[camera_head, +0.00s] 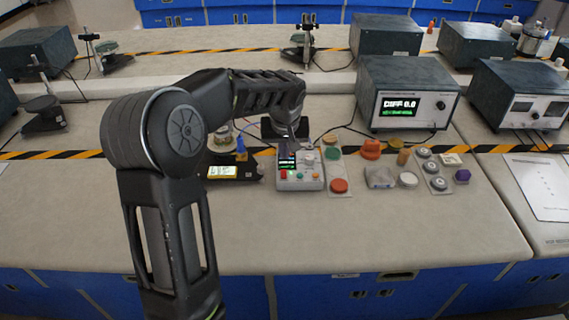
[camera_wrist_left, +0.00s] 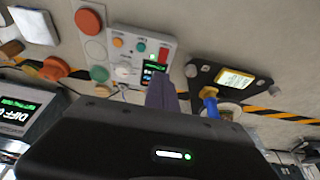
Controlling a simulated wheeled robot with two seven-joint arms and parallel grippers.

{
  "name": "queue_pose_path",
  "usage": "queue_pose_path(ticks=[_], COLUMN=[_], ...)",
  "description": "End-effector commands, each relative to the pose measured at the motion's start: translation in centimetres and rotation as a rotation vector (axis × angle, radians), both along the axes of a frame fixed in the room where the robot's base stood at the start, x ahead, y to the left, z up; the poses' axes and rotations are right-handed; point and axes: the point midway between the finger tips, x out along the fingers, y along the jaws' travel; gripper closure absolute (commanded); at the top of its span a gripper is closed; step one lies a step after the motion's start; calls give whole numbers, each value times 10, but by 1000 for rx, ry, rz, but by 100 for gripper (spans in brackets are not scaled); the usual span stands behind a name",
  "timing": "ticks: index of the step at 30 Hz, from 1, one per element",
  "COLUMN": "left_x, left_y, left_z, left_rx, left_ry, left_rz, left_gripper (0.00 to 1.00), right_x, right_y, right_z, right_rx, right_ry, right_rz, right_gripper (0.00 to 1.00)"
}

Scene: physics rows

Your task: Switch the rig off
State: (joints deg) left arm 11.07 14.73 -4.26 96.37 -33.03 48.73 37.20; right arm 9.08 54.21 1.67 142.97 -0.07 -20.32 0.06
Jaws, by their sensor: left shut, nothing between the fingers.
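A light grey control box (camera_head: 299,182) sits on the bench in the head view, with a small lit screen, a red switch (camera_head: 284,174), small coloured buttons and a knob. It also shows in the left wrist view (camera_wrist_left: 138,42), with the red switch (camera_wrist_left: 163,54) at its edge beside the screen (camera_wrist_left: 153,69). My left gripper (camera_head: 291,143) is shut and empty, its fingers pointing down behind the box. In the left wrist view its fingertips (camera_wrist_left: 162,80) overlap the screen's edge. I cannot tell whether they touch. My right gripper is not in view.
A plate with red and green round buttons (camera_head: 339,186) stands right of the box. A black device with a yellow display (camera_head: 222,172) lies left. An instrument reading DIFF 0.0 (camera_head: 405,120) stands behind. The bench front is clear.

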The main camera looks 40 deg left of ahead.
Motion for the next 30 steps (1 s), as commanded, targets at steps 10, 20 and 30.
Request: queue_pose_path(ticks=[10, 20, 30], left_x=[10, 11, 15], left_y=[8, 9, 11], left_z=[-56, -65, -78], left_rx=[0, 1, -5], left_ry=[3, -1, 7], left_rz=[1, 0, 0], left_gripper=[100, 100, 100], right_x=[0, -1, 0], right_y=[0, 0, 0], right_z=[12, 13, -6], right_rx=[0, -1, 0], right_ry=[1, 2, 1], right_rz=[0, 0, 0], right_gripper=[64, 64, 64])
